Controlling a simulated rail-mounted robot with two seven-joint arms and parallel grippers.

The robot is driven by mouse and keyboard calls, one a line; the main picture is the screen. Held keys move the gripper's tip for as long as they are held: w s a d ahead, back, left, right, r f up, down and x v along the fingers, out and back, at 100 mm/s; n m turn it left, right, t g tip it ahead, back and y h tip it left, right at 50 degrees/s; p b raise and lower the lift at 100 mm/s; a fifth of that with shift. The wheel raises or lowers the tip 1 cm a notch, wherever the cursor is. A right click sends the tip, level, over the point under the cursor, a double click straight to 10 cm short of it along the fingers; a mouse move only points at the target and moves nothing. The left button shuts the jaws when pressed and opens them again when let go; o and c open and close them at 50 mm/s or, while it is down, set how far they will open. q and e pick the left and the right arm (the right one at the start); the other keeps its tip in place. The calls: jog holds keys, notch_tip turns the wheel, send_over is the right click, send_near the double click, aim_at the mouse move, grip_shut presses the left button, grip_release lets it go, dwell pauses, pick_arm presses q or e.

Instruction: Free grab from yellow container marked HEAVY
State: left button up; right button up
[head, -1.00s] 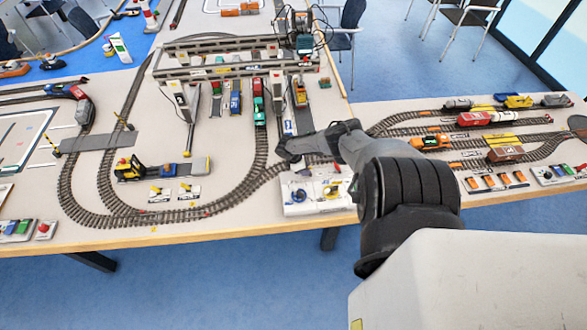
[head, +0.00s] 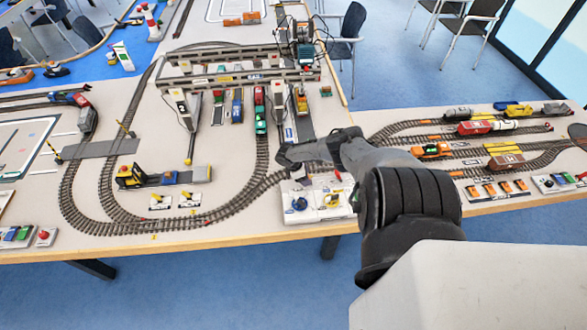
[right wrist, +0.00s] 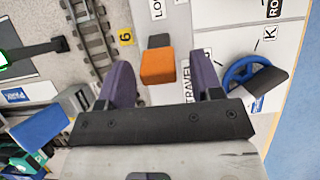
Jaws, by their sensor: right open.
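A small yellow container (head: 301,103) sits on the right lane under the gantry crane (head: 240,75). It is too small to read HEAVY on it, and I cannot tell how the crane's grab meets it. My right gripper (head: 284,158) hovers by the white control panel (head: 325,199) at the table's front edge. In the right wrist view my right gripper (right wrist: 163,80) is open, with an orange lever (right wrist: 158,67) between its purple fingers, not gripped. A blue wheel (right wrist: 248,80) lies to the right. The word TRAVEL shows beside the lever. My left gripper is not in view.
A loop of track (head: 110,205) fills the left of the table. A green locomotive (head: 260,118) stands on the track under the crane. A yellow-and-black vehicle (head: 130,173) stands inside the loop. More trains (head: 475,127) stand on the right-hand table.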

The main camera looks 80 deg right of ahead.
jog(key=p+v, duration=0.2)
jog(key=v, duration=1.1)
jog(key=shift+r, duration=0.1)
